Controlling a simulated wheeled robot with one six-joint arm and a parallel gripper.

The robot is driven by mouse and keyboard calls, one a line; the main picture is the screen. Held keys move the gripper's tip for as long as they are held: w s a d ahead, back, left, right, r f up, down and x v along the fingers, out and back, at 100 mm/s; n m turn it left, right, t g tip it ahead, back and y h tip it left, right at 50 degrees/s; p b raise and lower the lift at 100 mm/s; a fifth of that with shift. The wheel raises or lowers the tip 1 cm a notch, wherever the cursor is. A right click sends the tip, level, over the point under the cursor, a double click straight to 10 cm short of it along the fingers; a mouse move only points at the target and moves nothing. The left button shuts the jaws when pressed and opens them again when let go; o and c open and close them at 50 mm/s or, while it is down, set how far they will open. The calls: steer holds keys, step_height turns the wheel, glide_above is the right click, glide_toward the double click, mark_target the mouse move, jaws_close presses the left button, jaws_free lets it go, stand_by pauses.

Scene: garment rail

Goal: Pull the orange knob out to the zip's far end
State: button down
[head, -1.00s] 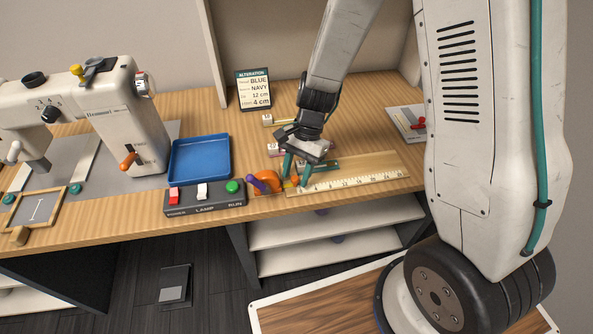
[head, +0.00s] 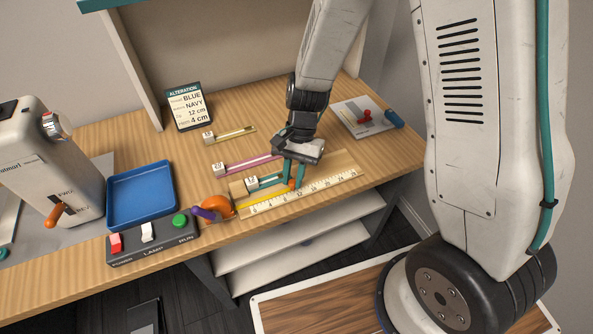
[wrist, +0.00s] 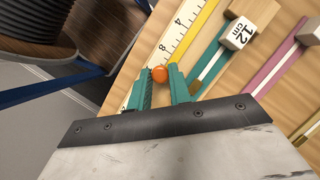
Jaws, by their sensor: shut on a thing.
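The orange knob (wrist: 160,74) is a small ball at the end of a yellow tape (head: 258,200). My gripper (head: 293,185) has teal fingers shut on the knob; in the wrist view the knob sits between their tips. The tape runs out of the orange tape measure (head: 217,204), along the ruler (head: 320,190). The teal zip (head: 268,181), also in the wrist view (wrist: 211,62), lies beside the tape, its block (wrist: 237,34) marked 12 cm at the end nearer the case. My fingers partly hide the zip's other end in the head view.
A pink zip (head: 255,163) and a yellow zip (head: 235,134) lie behind. The blue tray (head: 140,222) and switch box (head: 150,240) are left, the sewing machine (head: 45,160) further left. A board with a red item (head: 365,117) is back right. The ruler's right part is clear.

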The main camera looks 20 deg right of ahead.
steer(key=shift+w, duration=0.15)
steer(key=c, duration=1.3)
jaws_free()
steer(key=shift+d, duration=0.1)
steer(key=v, duration=0.7)
steer(key=shift+r, duration=0.35)
steer(key=s+d+r+n+t+h, duration=0.1)
steer(key=s+d+r, duration=0.4)
steer(key=s+r, duration=0.5)
steer(key=s+d+r+n+t+h, duration=0.1)
steer(key=s+d+r+n+t, duration=0.3)
steer(key=s+r, duration=0.5)
steer(key=d+r+n, duration=0.1)
steer(key=d+n, duration=0.1)
steer(key=shift+s+d+r+n+h, duration=0.25)
steer(key=shift+s+r+n+h, duration=0.05)
steer(key=shift+s+r+h, duration=0.1)
